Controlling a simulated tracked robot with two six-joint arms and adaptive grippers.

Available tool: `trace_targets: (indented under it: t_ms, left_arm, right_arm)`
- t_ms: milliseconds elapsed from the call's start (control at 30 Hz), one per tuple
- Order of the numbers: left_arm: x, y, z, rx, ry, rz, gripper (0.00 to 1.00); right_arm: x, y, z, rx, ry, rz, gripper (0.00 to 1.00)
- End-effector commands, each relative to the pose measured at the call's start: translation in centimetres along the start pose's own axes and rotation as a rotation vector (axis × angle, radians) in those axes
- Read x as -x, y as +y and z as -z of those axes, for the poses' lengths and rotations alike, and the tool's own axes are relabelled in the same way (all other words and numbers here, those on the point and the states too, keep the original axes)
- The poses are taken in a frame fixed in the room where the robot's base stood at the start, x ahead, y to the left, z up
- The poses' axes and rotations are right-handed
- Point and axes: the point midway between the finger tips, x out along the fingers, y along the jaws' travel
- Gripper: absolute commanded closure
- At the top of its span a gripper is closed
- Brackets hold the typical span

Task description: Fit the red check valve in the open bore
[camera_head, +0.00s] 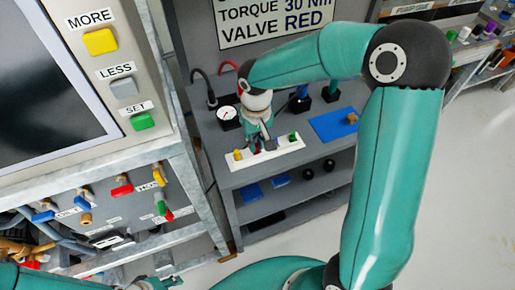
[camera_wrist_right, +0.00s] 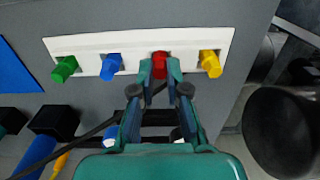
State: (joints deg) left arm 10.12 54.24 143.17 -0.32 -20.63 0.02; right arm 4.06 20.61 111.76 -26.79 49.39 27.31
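The red check valve (camera_wrist_right: 160,65) stands in a white rack (camera_wrist_right: 90,45) with green, blue and yellow ones in the right wrist view. My right gripper (camera_wrist_right: 160,75) has one fingertip on each side of the red valve, with no clear gap showing; it looks shut on it. In the head view my right gripper (camera_head: 262,144) reaches down at the white rack (camera_head: 240,178) and mostly hides the red valve. My left gripper (camera_head: 163,283) shows only in part at the bottom edge; its fingers are unclear. I cannot make out the open bore.
A sign (camera_head: 275,18) reads torque 30 Nm, valve red. A blue mat (camera_head: 330,125) with a brass-coloured piece lies right of the rack. A gauge (camera_head: 226,114) stands behind it. At the left are a screen panel and a panel (camera_head: 105,205) with coloured handles.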

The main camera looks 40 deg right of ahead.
Motion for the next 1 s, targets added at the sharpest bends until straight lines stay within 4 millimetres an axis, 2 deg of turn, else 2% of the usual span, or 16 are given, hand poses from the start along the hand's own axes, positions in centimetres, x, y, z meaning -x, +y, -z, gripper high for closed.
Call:
trace_targets:
  t_ms: [367,1000]
  left_arm:
    - [0.1,0.0,0.0,0.000,0.000,0.000,0.59]
    - [1.8,0.6,0.0,0.000,0.000,0.000,0.59]
  right_arm:
    - [0.1,0.0,0.0,0.000,0.000,0.000,1.00]
    - [2.6,0.0,0.0,0.001,0.000,0.000,1.00]
